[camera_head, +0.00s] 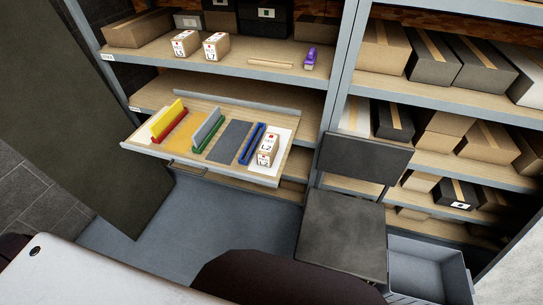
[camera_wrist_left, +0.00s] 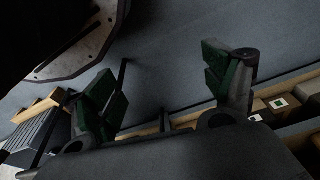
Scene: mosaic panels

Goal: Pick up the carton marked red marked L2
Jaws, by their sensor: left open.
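A small tan carton (camera_head: 268,145) with white labels reading L2 and a red mark stands at the right end of the pulled-out tray (camera_head: 228,176), on a white panel. Two similar cartons stand on the shelf above: a left one (camera_head: 184,44) and a right one (camera_head: 216,46). Both have red marks, but their lettering is too small to read surely. My left gripper (camera_wrist_left: 164,84) is open and empty in the left wrist view, its two fingers spread wide. Neither gripper shows in the head view, and the L2 carton cannot be made out in the wrist view.
The tray also holds a blue rack (camera_head: 252,143) directly left of the carton, plus coloured dividers. A dark chair (camera_head: 345,225) stands right of the tray, with a grey bin (camera_head: 430,270) beyond it. A dark panel (camera_head: 85,110) stands at left.

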